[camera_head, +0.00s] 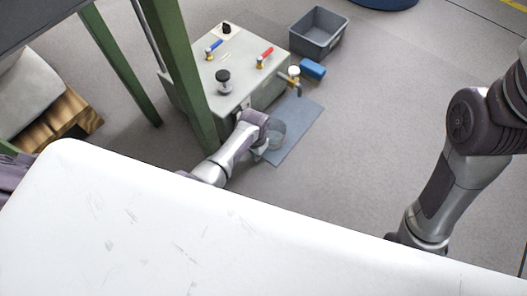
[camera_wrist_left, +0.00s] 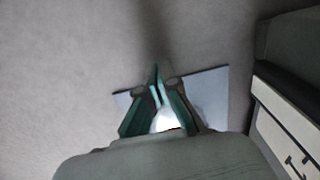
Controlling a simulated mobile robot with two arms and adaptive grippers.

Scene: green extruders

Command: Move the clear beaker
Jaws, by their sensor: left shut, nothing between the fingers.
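The clear beaker (camera_head: 278,129) is see-through and stands on a blue-grey mat (camera_head: 300,122) on the floor in the head view. My left gripper (camera_head: 260,153) is low at the mat's near-left edge, close beside the beaker; whether they touch I cannot tell. In the left wrist view its green-grey fingers (camera_wrist_left: 158,88) are closed together over the mat (camera_wrist_left: 211,86). A bright patch shows between the finger bases, and I cannot make out the beaker there.
A grey-green machine (camera_head: 233,75) with blue and red valve handles stands behind the mat, its brass tap (camera_head: 292,76) above the mat. A green post (camera_head: 191,75) stands left.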

